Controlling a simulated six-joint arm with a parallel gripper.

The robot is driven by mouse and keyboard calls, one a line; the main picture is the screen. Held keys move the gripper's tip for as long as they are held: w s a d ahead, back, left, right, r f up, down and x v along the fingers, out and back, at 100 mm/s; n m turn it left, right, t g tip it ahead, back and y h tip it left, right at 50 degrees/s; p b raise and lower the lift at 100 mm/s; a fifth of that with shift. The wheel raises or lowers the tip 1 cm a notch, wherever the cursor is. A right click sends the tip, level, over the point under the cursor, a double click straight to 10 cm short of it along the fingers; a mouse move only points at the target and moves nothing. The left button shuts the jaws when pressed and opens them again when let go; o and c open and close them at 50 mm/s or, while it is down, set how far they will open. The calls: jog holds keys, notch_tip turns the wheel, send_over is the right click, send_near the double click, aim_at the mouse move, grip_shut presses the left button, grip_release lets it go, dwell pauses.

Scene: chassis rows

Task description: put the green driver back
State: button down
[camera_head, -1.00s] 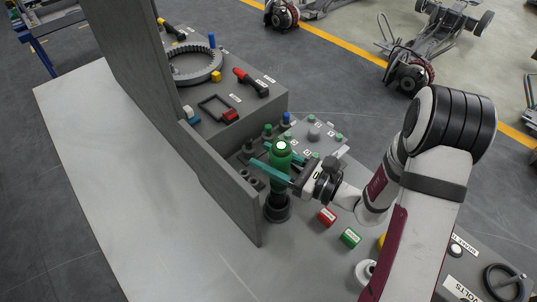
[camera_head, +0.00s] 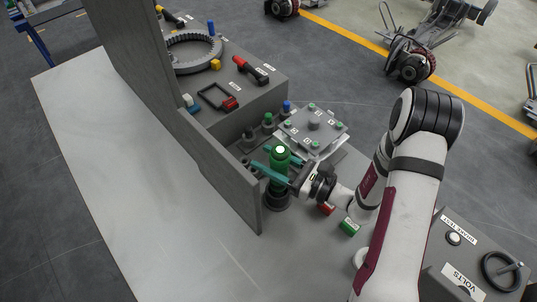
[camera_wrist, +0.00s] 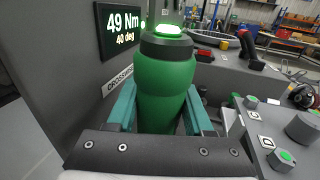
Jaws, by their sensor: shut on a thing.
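The green driver (camera_head: 279,162) stands upright between the jaws of my gripper (camera_head: 277,167). In the wrist view the driver (camera_wrist: 165,85) fills the middle, with a lit green ring on its dark cap. The teal fingers of my gripper (camera_wrist: 160,112) are shut on its body from both sides. A dark round holder (camera_head: 277,202) stands on the bench directly under the driver. The driver's lower end meets or overlaps the holder in the head view; I cannot tell whether it is fully seated. The wrist view hides the driver's lower end.
A grey upright wall (camera_head: 222,170) stands close left of the driver. Its display (camera_wrist: 124,29) reads 49 Nm, 40 deg. A plate with green-topped bolts (camera_head: 297,133) lies behind right. Red (camera_head: 326,208) and green (camera_head: 349,227) blocks sit near my wrist. The bench left is clear.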

jog(key=shift+c, duration=1.1)
grip_release()
jog(key=v, duration=1.6)
jog(key=s+a+r+n+g+h, duration=0.3)
jog(key=s+a+r+n+g, duration=0.4)
jog(key=s+a+n+g, duration=0.3)
jog(key=s+d+r+n+h, duration=0.1)
jog(key=s+d+n+h, duration=0.3)
jog(key=s+n+h, duration=0.3)
jog(key=n+h, duration=0.1)
jog(key=h, duration=0.2)
jog(key=shift+s+d+r+t+h, duration=0.15)
jog(key=shift+d+r+t+h, duration=0.05)
jog(key=shift+t+h, duration=0.2)
